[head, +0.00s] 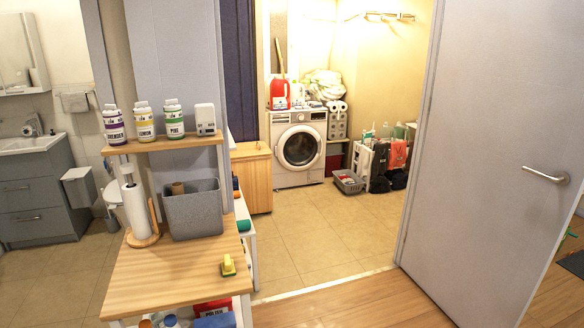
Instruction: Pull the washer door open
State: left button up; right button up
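The washer (282,170) is a white front loader standing at the far end of the tiled room, beyond the doorway. Its round door (299,148) has a dark glass centre and a light ring, and it looks closed against the front. A control panel runs along the washer's top edge. Neither of my grippers shows in the head view.
A grey room door (488,130) stands open at the right. A wooden table (150,285) with a grey bin (193,212) is at the front left. A wooden cabinet (253,180) and grey basket (348,181) flank the washer. The tiled floor (315,235) before it is clear.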

aim_at(280, 150)
jog(key=i+l+z, duration=0.5)
jog(key=i+z, duration=0.25)
jog(key=i+l+z, duration=0.1)
jog(key=i+z, duration=0.25)
jog(key=i+u, duration=0.25)
jog(key=i, duration=0.35)
jog(key=i+l+u, duration=0.25)
jog(key=i, duration=0.35)
jog(key=i+j+u, duration=0.15)
jog(key=i+u, duration=0.2)
jog(key=i, duration=0.35)
jog(key=i+l+u, duration=0.1)
jog(key=i+u, duration=0.3)
jog(key=i, duration=0.3)
jog(key=i+z, duration=0.1)
jog(key=i, duration=1)
jog(key=i+j, duration=0.15)
jog(key=i, duration=1)
jog(key=i+l+u, duration=0.2)
jog(key=i+l, duration=0.35)
jog(key=i, duration=0.25)
jog(key=i+l+u, duration=0.2)
jog(key=i+l, duration=0.4)
jog(key=i, duration=0.15)
